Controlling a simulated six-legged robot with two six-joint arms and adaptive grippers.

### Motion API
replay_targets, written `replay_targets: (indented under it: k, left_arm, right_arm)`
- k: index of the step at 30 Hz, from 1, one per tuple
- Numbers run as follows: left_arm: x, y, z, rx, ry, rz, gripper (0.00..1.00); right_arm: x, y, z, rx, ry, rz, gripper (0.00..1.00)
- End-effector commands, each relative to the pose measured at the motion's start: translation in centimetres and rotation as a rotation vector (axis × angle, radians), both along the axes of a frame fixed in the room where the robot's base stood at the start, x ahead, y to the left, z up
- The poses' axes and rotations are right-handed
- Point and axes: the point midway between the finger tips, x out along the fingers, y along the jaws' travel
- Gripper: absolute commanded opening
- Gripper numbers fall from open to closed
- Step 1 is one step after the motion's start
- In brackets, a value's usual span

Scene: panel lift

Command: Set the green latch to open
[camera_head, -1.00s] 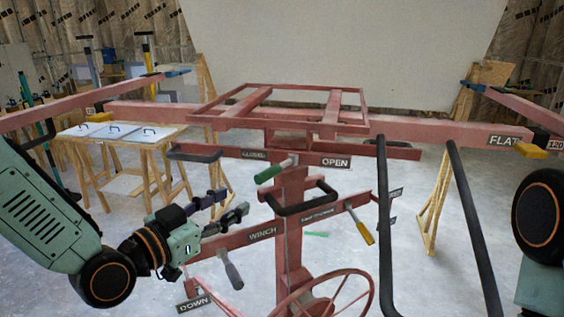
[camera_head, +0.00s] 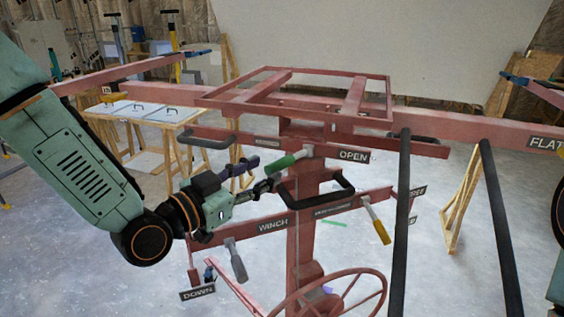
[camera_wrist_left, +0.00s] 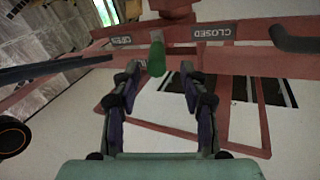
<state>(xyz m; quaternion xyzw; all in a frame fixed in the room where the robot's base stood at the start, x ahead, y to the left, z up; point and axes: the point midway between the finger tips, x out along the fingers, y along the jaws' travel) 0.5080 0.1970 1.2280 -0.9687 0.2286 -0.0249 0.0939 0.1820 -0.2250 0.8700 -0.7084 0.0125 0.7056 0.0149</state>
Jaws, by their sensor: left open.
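Whether a finger touches the grip cannot be told. My right gripper is out of view.
A black loop handle (camera_head: 318,205) is just below and right of the latch. A grey-handled WINCH lever (camera_head: 237,262) and a yellow-handled lever (camera_head: 378,228) sit lower. A red handwheel (camera_head: 335,295) is at the bottom.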

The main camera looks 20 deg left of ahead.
Motion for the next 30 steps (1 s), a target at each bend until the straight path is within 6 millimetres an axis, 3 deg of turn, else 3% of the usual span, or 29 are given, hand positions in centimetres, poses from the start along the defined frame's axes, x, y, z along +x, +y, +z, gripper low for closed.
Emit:
replay_targets:
  k: [18, 30]
  left_arm:
    - [5.1, -2.9, 0.0, 0.003, 0.000, -0.005, 0.44]
    - [5.5, -3.0, 0.0, 0.000, 0.000, -0.004, 0.43]
  right_arm:
    - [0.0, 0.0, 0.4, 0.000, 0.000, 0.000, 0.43]
    - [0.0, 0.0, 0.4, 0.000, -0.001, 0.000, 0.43]
